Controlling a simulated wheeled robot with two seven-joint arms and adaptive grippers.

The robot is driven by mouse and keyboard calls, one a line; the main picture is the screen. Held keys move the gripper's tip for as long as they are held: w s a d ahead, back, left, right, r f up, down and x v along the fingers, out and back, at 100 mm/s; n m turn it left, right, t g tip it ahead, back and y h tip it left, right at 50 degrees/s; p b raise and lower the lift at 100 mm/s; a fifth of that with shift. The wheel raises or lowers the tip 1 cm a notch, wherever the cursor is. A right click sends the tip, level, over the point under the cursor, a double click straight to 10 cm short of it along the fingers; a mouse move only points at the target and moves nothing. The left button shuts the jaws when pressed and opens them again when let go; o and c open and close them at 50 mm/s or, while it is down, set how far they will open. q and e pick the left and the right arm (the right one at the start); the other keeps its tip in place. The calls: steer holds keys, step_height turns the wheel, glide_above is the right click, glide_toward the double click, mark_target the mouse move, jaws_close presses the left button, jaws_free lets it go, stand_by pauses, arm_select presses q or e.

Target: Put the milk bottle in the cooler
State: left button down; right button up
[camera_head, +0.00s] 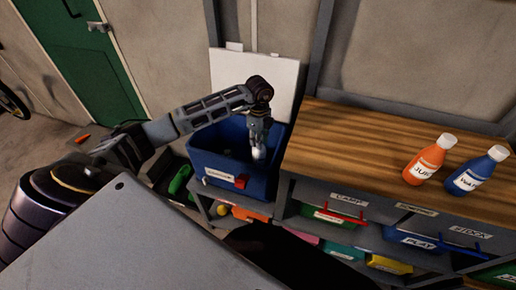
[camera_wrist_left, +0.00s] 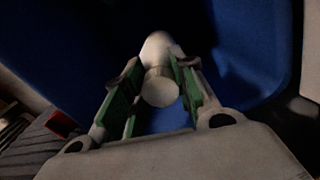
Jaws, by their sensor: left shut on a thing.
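My left gripper (camera_head: 259,138) points down into the blue cooler (camera_head: 233,187) in the head view. It is shut on the white milk bottle (camera_head: 258,153), whose lower end shows under the fingers, inside the cooler's opening. In the left wrist view, the bottle (camera_wrist_left: 161,88) sits between the two green-padded fingers, its round white cap end toward the camera. The cooler's blue wall (camera_wrist_left: 245,45) surrounds it there. I cannot tell whether the bottle touches the cooler's floor. The cooler's white lid (camera_head: 285,80) stands open behind it. My right gripper is not in view.
A wooden-topped bench (camera_head: 340,140) stands right of the cooler, with an orange juice bottle (camera_head: 427,162) and a blue water bottle (camera_head: 475,173) on it. Labelled bins (camera_head: 335,217) fill the shelf below. A green door (camera_head: 85,55) is at the back left.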

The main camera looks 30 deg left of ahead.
mark_target(259, 151)
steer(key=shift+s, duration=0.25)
arm_select(q)
steer(key=shift+f, duration=0.55)
step_height(259, 151, down, 4)
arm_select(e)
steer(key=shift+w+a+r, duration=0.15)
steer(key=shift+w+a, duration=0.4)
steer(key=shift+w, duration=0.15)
arm_select(q)
steer(key=shift+f, duration=0.2)
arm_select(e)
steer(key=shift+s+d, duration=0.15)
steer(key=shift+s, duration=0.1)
arm_select(q)
steer(key=shift+b, duration=0.3)
steer(key=c, duration=1.1)
jaws_free()
steer(key=shift+f, duration=0.1)
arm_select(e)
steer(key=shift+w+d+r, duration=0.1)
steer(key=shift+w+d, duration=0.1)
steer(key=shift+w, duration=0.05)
